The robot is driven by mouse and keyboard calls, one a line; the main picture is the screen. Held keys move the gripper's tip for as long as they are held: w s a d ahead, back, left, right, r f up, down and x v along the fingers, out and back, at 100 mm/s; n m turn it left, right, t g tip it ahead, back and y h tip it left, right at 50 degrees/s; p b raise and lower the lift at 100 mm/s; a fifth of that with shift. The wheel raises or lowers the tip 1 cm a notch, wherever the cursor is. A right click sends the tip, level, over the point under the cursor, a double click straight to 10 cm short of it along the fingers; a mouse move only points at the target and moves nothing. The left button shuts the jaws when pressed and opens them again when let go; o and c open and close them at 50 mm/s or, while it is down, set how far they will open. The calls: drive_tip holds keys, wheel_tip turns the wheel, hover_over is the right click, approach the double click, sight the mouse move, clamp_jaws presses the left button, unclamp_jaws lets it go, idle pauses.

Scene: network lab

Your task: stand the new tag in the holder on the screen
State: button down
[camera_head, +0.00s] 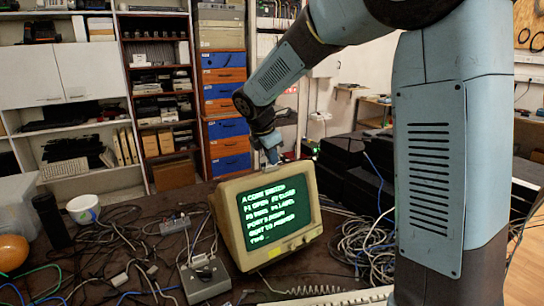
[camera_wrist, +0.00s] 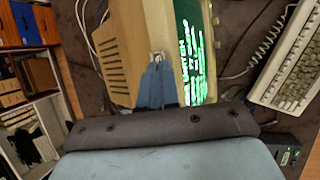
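The screen is a beige monitor (camera_head: 238,228) with green text on a dark display (camera_head: 275,212). In the wrist view, its casing (camera_wrist: 147,28) lies below my fingers and the lit display (camera_wrist: 192,50) is to their right. My gripper (camera_head: 271,155) points down at the monitor's top edge. Its blue fingers (camera_wrist: 158,62) are close together, side by side. A small pale piece shows at their tips. I cannot tell whether it is the tag, the holder or part of the fingertips, or whether the fingers touch the monitor. No separate tag or holder can be made out.
A grey box with cables (camera_head: 205,278) stands left of the monitor. Loose cables, a white bowl (camera_head: 83,208) and an orange ball (camera_head: 12,252) cover the table's left. A keyboard (camera_wrist: 290,68) lies in front of the display. Black boxes (camera_head: 355,180) are stacked behind, to the right.

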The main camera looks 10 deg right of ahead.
drive_tip(key=shift+w+f, duration=0.1)
drive_tip(key=shift+f, duration=0.05)
idle(0.3)
drive_tip(key=shift+w+g, duration=0.1)
drive_tip(key=shift+g, duration=0.2)
drive_tip(key=shift+w+a+n+g+h, duration=0.3)
drive_tip(key=shift+w+g+h, duration=0.15)
drive_tip(key=shift+g, duration=0.35)
drive_tip(key=c, duration=1.3)
unclamp_jaws()
drive_tip(key=shift+s, duration=0.1)
drive_tip(key=v, duration=1.3)
drive_tip(key=shift+a+r, duration=0.2)
